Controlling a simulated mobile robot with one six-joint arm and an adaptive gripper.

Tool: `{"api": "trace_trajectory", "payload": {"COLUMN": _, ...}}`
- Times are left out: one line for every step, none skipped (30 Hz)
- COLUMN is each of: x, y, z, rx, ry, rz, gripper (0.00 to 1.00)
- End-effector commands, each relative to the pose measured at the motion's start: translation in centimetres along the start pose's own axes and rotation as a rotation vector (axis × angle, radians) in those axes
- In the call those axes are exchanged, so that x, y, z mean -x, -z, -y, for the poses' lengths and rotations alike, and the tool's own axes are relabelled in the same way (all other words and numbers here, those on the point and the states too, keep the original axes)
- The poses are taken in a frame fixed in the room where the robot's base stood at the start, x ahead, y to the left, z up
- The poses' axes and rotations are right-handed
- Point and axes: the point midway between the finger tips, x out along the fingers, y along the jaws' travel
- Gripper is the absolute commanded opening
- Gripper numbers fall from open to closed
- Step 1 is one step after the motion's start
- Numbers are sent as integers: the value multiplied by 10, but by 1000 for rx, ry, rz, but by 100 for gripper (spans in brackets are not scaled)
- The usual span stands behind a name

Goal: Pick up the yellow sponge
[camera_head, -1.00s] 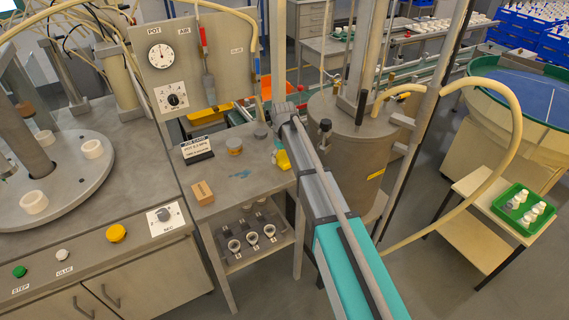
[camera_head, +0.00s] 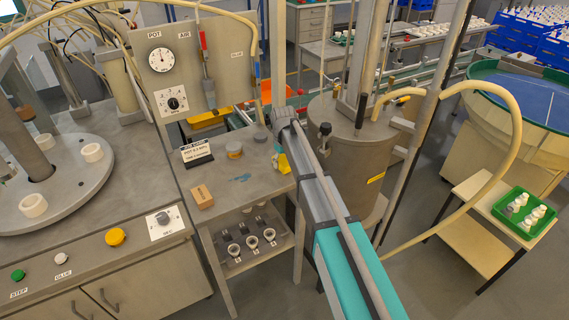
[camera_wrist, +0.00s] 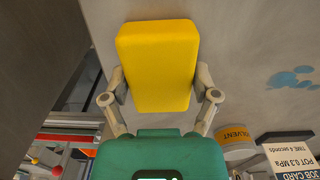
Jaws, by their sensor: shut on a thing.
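The yellow sponge (camera_wrist: 157,65) is a rounded block held between the two fingers of my gripper (camera_wrist: 160,88) in the wrist view. A finger presses on each of its sides, and most of the block sticks out beyond the fingertips. The grey bench top lies behind it. In the head view only a small yellow part of the sponge (camera_head: 283,163) shows beside my arm, near the bench's right edge; my arm hides the fingers there. I cannot tell how far the sponge is above the bench.
On the grey bench (camera_head: 225,187) stand a job card (camera_head: 197,152), a solvent tin (camera_head: 234,150) and a small wooden block (camera_head: 202,196), near a blue smear (camera_head: 239,178). A metal pressure pot (camera_head: 350,145) stands close to the right of my arm.

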Motion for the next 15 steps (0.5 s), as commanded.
{"api": "trace_trajectory", "payload": {"x": 0, "y": 0, "z": 0, "rx": 0, "ry": 0, "rz": 0, "gripper": 45}}
{"api": "trace_trajectory", "payload": {"x": 0, "y": 0, "z": 0, "rx": 0, "ry": 0, "rz": 0, "gripper": 45}}
{"api": "trace_trajectory", "payload": {"x": 0, "y": 0, "z": 0, "rx": 0, "ry": 0, "rz": 0, "gripper": 45}}
{"api": "trace_trajectory", "payload": {"x": 0, "y": 0, "z": 0, "rx": 0, "ry": 0, "rz": 0, "gripper": 45}}
{"api": "trace_trajectory", "payload": {"x": 0, "y": 0, "z": 0, "rx": 0, "ry": 0, "rz": 0, "gripper": 45}}
{"api": "trace_trajectory", "payload": {"x": 0, "y": 0, "z": 0, "rx": 0, "ry": 0, "rz": 0, "gripper": 45}}
{"api": "trace_trajectory", "payload": {"x": 0, "y": 0, "z": 0, "rx": 0, "ry": 0, "rz": 0, "gripper": 45}}
{"api": "trace_trajectory", "payload": {"x": 0, "y": 0, "z": 0, "rx": 0, "ry": 0, "rz": 0, "gripper": 45}}
{"api": "trace_trajectory", "payload": {"x": 0, "y": 0, "z": 0, "rx": 0, "ry": 0, "rz": 0, "gripper": 45}}
{"api": "trace_trajectory", "payload": {"x": 1, "y": 0, "z": 0, "rx": 0, "ry": 0, "rz": 0, "gripper": 45}}
{"api": "trace_trajectory", "payload": {"x": 1, "y": 0, "z": 0, "rx": 0, "ry": 0, "rz": 0, "gripper": 45}}
{"api": "trace_trajectory", "payload": {"x": 2, "y": 0, "z": 0, "rx": 0, "ry": 0, "rz": 0, "gripper": 45}}
{"api": "trace_trajectory", "payload": {"x": 3, "y": 0, "z": 0, "rx": 0, "ry": 0, "rz": 0, "gripper": 45}}
{"api": "trace_trajectory", "payload": {"x": 4, "y": 0, "z": 0, "rx": 0, "ry": 0, "rz": 0, "gripper": 45}}
{"api": "trace_trajectory", "payload": {"x": 6, "y": 0, "z": 0, "rx": 0, "ry": 0, "rz": 0, "gripper": 45}}
